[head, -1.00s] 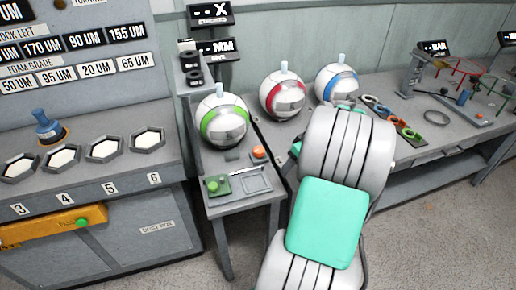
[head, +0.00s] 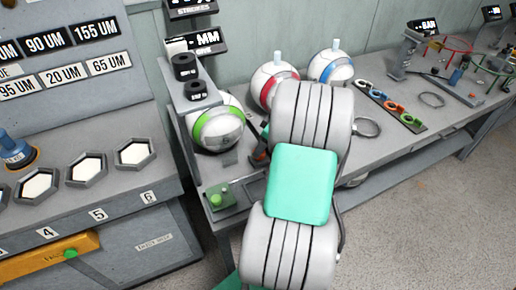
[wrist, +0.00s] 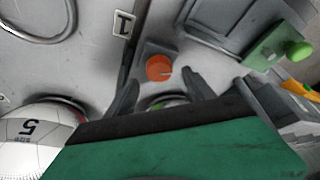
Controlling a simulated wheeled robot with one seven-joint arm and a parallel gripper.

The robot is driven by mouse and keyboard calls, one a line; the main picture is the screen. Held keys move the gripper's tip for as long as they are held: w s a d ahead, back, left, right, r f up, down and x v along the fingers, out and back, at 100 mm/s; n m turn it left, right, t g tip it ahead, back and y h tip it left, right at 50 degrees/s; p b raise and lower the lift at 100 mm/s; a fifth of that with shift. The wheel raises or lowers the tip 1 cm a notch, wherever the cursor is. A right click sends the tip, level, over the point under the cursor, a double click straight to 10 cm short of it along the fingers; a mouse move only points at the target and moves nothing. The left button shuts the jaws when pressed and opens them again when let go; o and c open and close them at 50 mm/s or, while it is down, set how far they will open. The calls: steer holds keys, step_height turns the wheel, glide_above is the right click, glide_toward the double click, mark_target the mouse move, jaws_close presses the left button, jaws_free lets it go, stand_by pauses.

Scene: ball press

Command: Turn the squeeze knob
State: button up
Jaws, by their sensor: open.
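An orange round knob (wrist: 160,68) with a pale pointer line sits on a grey block in the wrist view. I take it for the squeeze knob; I cannot read a name on it. A sliver of its orange shows beside my arm in the head view (head: 261,150). My gripper (wrist: 159,78) is open and empty, one dark finger on each side of the line towards the knob. Whether the fingers touch it or stand short of it, I cannot tell. In the head view my arm hides most of the knob and gripper. A green-banded ball (head: 216,128) sits close by.
A green button box (wrist: 275,45) lies beside a framed tray. Two black knobs (head: 186,66) stand on a raised grey ledge. Red-banded (head: 270,78) and blue-banded (head: 331,66) balls stand behind my arm. Coloured rings (head: 391,106) lie on the right-hand bench.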

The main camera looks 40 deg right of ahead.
steer(key=x, duration=0.4)
jaws_close()
stand_by(0.6)
